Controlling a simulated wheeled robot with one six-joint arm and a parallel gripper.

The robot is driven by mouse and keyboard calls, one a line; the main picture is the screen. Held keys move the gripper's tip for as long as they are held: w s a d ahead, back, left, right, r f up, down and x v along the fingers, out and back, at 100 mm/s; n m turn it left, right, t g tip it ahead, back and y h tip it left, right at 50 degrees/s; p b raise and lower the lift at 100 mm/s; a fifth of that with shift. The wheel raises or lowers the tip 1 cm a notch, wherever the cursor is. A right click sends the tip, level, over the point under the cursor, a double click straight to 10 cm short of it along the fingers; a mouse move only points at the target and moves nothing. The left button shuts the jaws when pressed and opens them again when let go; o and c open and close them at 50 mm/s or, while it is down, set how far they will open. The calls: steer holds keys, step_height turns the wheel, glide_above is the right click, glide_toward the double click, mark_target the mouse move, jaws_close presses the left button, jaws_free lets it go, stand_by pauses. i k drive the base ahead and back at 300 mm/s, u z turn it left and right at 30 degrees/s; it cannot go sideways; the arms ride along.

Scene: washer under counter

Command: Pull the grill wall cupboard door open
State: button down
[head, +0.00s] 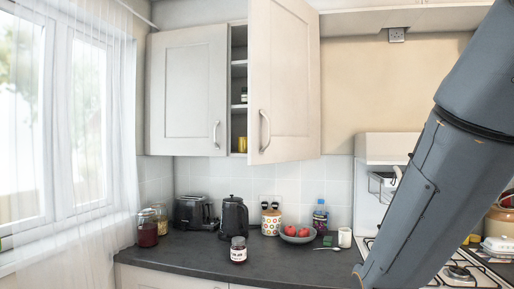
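A white wall cupboard hangs on the back wall. Its left door (188,90) is closed, with a handle (215,134) near its lower right corner. Its right door (292,80) stands open, swung out toward me, with a curved handle (265,130) at its lower left. Through the gap, shelves (239,100) with a few small items show. The underside of another wall unit (410,20) shows at the top right, above the cooker; its front is out of view. I cannot tell which is the grill cupboard. My arm crosses the right side; my gripper is out of view.
The dark counter (190,255) holds a toaster (194,212), kettle (233,214), jar (238,250) and fruit bowl (297,236). A cooker with a raised grill (388,150) stands at the right, partly behind my arm. A curtained window is on the left.

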mark_target(284, 108)
steer(key=k, duration=1)
steer(key=u, duration=0.65)
steer(key=i, duration=1.5)
steer(key=z, duration=0.1)
